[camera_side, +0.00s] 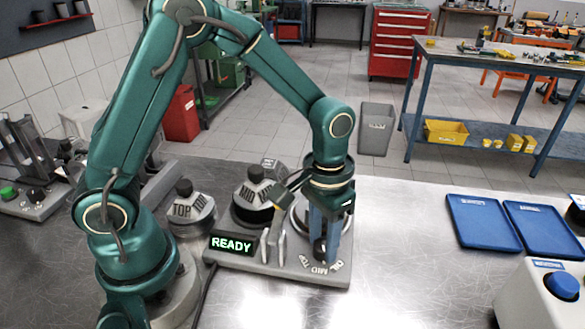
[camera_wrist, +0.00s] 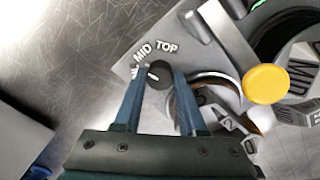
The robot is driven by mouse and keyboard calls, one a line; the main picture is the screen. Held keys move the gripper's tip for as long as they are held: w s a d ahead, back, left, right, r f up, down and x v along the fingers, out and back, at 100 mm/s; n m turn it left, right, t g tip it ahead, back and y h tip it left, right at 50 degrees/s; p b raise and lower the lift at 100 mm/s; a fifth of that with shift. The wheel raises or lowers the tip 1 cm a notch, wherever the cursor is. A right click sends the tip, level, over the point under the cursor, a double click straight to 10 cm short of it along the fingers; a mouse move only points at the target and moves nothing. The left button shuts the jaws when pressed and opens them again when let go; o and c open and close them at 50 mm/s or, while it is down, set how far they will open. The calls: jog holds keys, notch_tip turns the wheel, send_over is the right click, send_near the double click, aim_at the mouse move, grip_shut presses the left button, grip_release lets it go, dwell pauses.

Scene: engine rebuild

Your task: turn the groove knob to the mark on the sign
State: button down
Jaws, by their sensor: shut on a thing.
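The groove knob (camera_wrist: 159,72) is small, round and black with a white pointer line. In the wrist view it sits between the two blue fingers of my gripper (camera_wrist: 160,76), which is shut on it. The pointer line lies toward the left, on the side of a label half hidden by the left finger. The labels MID (camera_wrist: 143,54) and TOP (camera_wrist: 166,47) stand beyond the knob. In the side view my gripper (camera_side: 321,250) points down at the front right of the grey base plate (camera_side: 285,268). I cannot make out the sign's mark.
A black display (camera_side: 231,243) reads READY in green. A yellow round cap (camera_wrist: 266,84) is right of the fingers. Blue trays (camera_side: 483,222) lie to the right, with clear bench between.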

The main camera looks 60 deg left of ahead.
dwell(0.4)
jog(key=shift+c, duration=2.4)
grip_release()
jog(key=shift+a, duration=0.1)
